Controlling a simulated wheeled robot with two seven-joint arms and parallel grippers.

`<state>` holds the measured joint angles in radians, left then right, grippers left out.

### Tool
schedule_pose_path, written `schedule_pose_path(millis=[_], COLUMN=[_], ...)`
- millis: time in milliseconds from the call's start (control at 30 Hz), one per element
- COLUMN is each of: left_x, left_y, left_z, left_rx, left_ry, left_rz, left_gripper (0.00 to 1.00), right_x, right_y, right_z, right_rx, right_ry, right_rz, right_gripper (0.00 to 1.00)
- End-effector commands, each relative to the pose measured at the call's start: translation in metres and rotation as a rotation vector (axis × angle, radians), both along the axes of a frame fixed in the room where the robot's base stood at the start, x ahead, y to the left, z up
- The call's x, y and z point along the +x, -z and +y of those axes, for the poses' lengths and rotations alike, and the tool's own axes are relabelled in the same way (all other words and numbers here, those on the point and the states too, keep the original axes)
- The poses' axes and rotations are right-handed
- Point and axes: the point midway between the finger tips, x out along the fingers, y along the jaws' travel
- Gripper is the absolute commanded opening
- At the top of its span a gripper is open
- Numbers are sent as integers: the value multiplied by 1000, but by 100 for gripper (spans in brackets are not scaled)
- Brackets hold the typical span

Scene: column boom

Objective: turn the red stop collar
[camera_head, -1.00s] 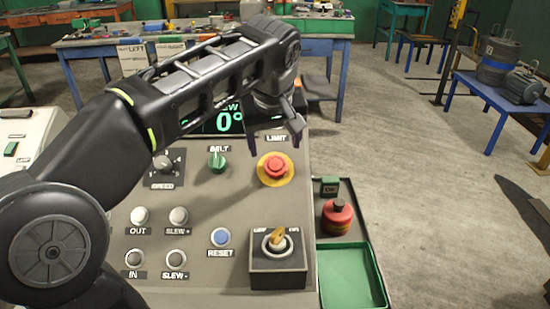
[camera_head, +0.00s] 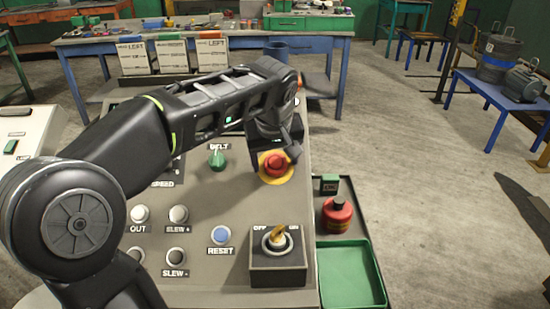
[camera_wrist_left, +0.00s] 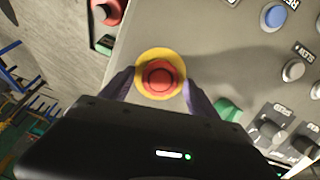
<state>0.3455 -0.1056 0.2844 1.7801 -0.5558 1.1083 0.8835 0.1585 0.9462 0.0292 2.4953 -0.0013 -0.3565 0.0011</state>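The red stop collar (camera_head: 277,168) is a round red knob on a yellow ring, set on the grey control panel (camera_head: 225,195) under the spot where the LIMIT label showed. My left gripper (camera_head: 275,156) reaches in over it from above, its two dark fingers apart on either side of the knob. In the left wrist view the red collar (camera_wrist_left: 161,77) lies between the two open fingertips (camera_wrist_left: 160,84), with the yellow ring around it. I see space between fingers and red knob, and cannot tell whether they touch the ring. My right gripper is not in view.
A green BELT switch (camera_head: 217,160) is left of the collar; a blue RESET button (camera_head: 220,235) and a yellow key switch (camera_head: 277,239) are below. A red can (camera_head: 337,214) and green tray (camera_head: 350,273) stand at right. My arm hides the display.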

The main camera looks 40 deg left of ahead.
Motion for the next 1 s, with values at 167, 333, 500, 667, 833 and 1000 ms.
schedule_pose_path(millis=[167, 333, 500, 667, 833, 1000], left_x=[0, 0, 0, 0, 0, 0], left_y=[0, 0, 0, -1, -1, -1], left_z=[0, 0, 0, 0, 0, 0], left_rx=[0, 0, 0, 0, 0, 7], left_ry=[0, 0, 0, 0, 1, 16], left_rz=[0, 0, 0, 0, 0, 5], left_gripper=[54, 41, 27, 14, 8, 8], right_x=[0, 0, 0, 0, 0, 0], right_y=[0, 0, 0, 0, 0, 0], right_z=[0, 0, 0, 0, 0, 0], right_rx=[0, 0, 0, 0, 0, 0], right_ry=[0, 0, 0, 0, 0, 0], right_rz=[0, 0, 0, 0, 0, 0], right_gripper=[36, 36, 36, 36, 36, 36])
